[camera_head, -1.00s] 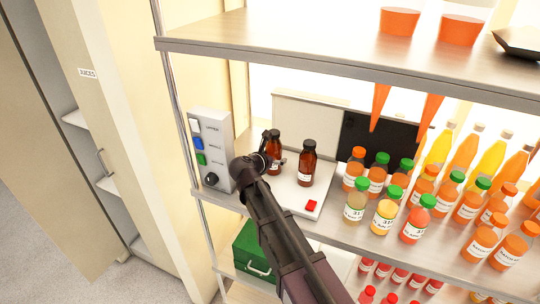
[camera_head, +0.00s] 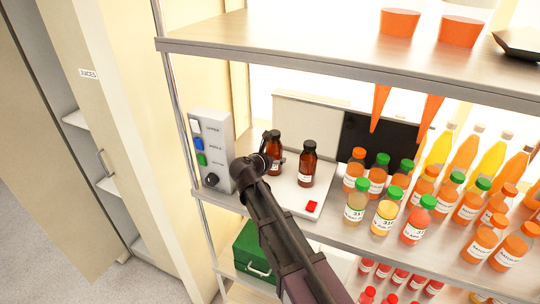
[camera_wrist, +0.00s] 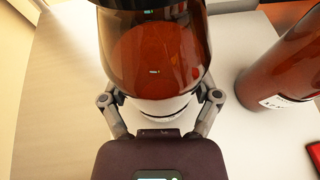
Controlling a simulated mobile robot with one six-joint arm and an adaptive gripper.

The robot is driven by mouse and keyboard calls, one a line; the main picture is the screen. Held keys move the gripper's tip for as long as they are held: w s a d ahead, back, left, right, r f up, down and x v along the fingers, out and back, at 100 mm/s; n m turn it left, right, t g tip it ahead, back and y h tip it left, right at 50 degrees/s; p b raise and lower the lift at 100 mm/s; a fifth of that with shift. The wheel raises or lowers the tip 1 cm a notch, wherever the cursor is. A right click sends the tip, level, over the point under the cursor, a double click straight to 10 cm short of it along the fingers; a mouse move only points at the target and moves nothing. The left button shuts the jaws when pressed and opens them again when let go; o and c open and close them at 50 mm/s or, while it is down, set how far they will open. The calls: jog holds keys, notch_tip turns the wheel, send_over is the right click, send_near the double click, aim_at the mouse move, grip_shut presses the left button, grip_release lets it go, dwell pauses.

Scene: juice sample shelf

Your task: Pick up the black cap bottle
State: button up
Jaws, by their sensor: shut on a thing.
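Two brown bottles with black caps stand on a white plate on the middle shelf. My gripper (camera_head: 268,157) is at the left black cap bottle (camera_head: 275,146), coming from the front left. In the wrist view this bottle (camera_wrist: 152,50) fills the top middle, and my gripper (camera_wrist: 155,103) has a finger on each side of it, shut on its lower part. The cap is out of that view. The right black cap bottle (camera_head: 307,165) stands apart to the right; part of it also shows in the wrist view (camera_wrist: 285,65).
A panel with buttons and a knob (camera_head: 212,150) stands close on the left. A red button (camera_head: 312,206) is at the plate's front right. Several juice bottles with orange and green caps crowd the right side. The upper shelf edge (camera_head: 330,67) hangs above.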

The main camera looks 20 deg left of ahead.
aim_at(276, 132)
jog(key=shift+r, duration=0.1)
notch_tip(276, 132, up, 10)
jog(key=p, duration=1)
dwell(0.7)
jog(key=shift+r+p, duration=1.9)
jog(key=shift+p, duration=0.15)
jog(key=shift+s+f, duration=0.1)
